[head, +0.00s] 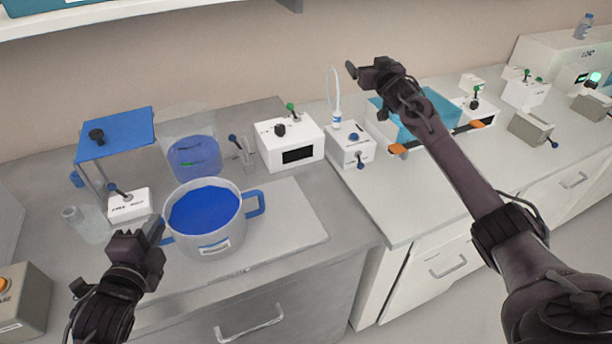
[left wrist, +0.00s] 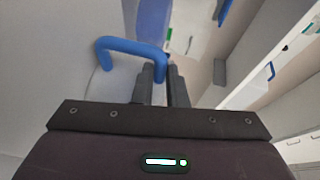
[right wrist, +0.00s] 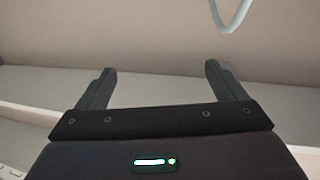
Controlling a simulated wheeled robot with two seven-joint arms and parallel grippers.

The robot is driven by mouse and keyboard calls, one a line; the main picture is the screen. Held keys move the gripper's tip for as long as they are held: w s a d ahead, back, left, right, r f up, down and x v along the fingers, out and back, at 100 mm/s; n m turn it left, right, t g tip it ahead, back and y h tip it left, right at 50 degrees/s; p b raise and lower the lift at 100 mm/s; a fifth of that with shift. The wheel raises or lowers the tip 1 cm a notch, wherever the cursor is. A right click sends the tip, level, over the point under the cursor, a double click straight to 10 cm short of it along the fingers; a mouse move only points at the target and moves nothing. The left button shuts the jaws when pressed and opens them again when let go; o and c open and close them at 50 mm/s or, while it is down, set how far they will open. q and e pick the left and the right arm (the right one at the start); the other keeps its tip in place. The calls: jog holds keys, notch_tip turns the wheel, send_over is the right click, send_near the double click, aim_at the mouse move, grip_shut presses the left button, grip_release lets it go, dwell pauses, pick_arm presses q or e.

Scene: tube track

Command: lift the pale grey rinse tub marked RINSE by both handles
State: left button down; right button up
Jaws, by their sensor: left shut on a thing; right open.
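The pale grey tub (head: 208,243) stands on a light board on the left bench, with blue liquid inside. A small white label is on its front; I cannot read it. Its right blue handle (head: 254,203) is free. My left gripper (head: 153,231) is shut on the left blue handle, which shows in the left wrist view (left wrist: 130,44), partly hidden by the fingers. My right gripper (head: 366,68) is raised over the back of the bench, well to the right of the tub. It is open and empty, and its spread fingers show in the right wrist view (right wrist: 158,90).
A blue-topped stand (head: 115,132) and a clear container with blue liquid (head: 193,157) are behind the tub. A white box with a dark display (head: 290,142) and a smaller white box (head: 350,145) stand right of it. The board (head: 290,228) is clear right of the tub.

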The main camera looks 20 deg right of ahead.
jog(key=s+a+n+y, duration=0.2)
jog(key=a+n+y, duration=0.65)
jog(key=a, duration=0.25)
jog(key=n+g+y, duration=0.9)
jog(key=n+g, duration=0.5)
jog(key=n, duration=0.2)
send_near(252, 194)
jog(key=x, duration=0.7)
jog(key=f+x, duration=0.1)
jog(key=x, duration=0.2)
